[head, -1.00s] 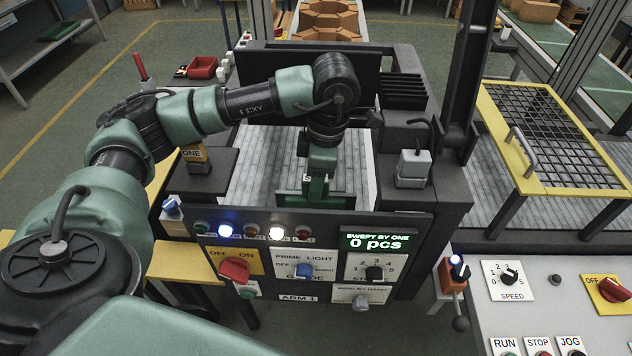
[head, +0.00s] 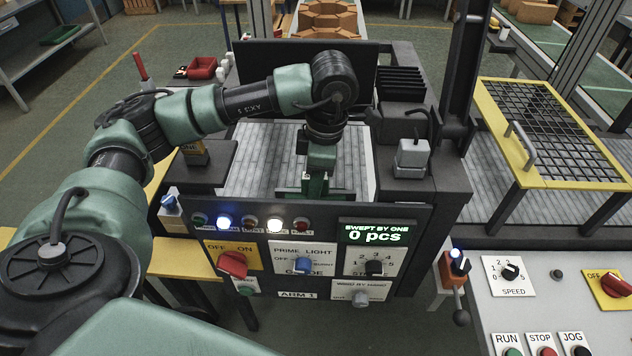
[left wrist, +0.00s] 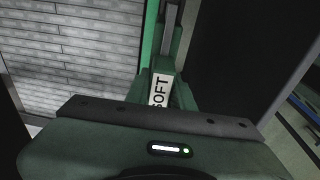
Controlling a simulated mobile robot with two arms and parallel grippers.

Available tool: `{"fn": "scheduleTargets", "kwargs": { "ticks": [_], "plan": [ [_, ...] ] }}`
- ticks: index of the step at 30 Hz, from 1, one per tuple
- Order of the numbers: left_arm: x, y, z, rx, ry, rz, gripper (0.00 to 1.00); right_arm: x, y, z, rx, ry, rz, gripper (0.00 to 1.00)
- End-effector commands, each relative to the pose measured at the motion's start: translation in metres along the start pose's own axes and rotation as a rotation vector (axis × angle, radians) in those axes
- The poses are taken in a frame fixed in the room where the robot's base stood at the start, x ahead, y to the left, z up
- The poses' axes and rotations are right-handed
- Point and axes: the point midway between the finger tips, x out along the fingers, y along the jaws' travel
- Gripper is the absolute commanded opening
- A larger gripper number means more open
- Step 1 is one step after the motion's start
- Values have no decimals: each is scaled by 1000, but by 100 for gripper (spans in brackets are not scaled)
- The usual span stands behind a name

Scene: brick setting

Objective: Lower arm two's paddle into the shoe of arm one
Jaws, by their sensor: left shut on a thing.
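My left gripper (head: 320,156) points down over the slatted grey bed behind the ARM 1 panel (head: 320,288). It is shut on a green upright piece, which I take for the paddle (head: 318,184). The piece's lower end is partly hidden behind the panel's top edge. In the left wrist view the green piece, labelled SOFT (left wrist: 160,92), stands just beyond the dark edge of the gripper body. The finger contact is hidden. I cannot make out the shoe. My right gripper is not in view.
A grey block (head: 412,156) stands right of the bed and a yellow block (head: 196,156) left. A dark upright post (head: 462,80) rises on the right. A yellow-framed grid guard (head: 550,125) and a switch console (head: 560,305) lie further right.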

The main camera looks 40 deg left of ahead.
Motion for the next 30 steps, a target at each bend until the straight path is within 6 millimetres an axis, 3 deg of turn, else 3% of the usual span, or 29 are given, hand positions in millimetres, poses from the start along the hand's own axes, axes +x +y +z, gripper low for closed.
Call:
{"fn": "scheduleTargets", "kwargs": {
  "ticks": [1,2,19,30],
  "plan": [
    [14,-9,4,14,8,-25,0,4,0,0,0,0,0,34],
    [14,-9,4,14,8,-25,0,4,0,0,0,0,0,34],
    [-7,-10,1,16,9,-28,0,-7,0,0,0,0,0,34],
    [-10,-9,1,16,7,-26,0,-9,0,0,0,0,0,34]
  ]
}}
